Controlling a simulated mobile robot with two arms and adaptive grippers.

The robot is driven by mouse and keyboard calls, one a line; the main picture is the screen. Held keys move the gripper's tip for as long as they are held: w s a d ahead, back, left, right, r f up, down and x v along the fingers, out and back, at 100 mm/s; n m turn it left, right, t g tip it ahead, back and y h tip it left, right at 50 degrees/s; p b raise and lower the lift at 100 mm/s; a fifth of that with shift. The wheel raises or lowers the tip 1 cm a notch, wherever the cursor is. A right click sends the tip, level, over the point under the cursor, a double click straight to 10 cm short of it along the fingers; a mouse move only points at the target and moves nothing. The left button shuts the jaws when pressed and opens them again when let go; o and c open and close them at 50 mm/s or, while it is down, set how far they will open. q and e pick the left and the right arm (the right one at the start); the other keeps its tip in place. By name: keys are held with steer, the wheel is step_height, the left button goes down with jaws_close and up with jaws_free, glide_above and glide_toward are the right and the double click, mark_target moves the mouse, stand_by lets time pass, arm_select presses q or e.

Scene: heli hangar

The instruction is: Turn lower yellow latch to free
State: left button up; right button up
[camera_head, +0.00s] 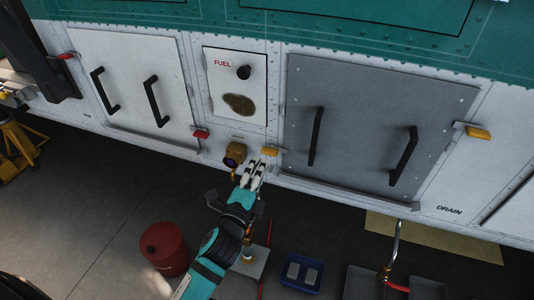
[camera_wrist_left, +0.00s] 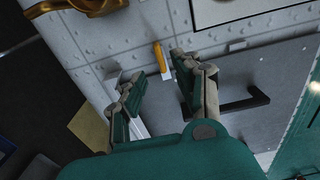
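The yellow latch (camera_head: 270,151) nearest my gripper sits at the lower left corner of the grey door (camera_head: 365,140). A second yellow latch (camera_head: 478,132) is at the door's right edge. My left gripper (camera_head: 257,168) is just below the nearer latch, pointing up at the panel. In the left wrist view, the nearer latch (camera_wrist_left: 161,56) shows as a yellow handle on a pale base, beyond and between the parted fingertips (camera_wrist_left: 156,68). The fingers are open and appear empty. I cannot tell whether they touch the latch. My right gripper is not in view.
A brass fitting (camera_head: 235,154) protrudes just left of my left gripper. The fuel panel (camera_head: 235,85) and a white door (camera_head: 130,85) with red latches are further left. On the floor are a red bucket (camera_head: 164,247), a blue tray (camera_head: 301,272) and dark trays (camera_head: 365,284).

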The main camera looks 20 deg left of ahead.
mark_target(274, 152)
arm_select(q)
steer(key=w, duration=0.5)
steer(key=shift+w+d, duration=0.15)
steer(key=shift+w, duration=0.25)
steer(key=shift+c, duration=0.4)
jaws_close()
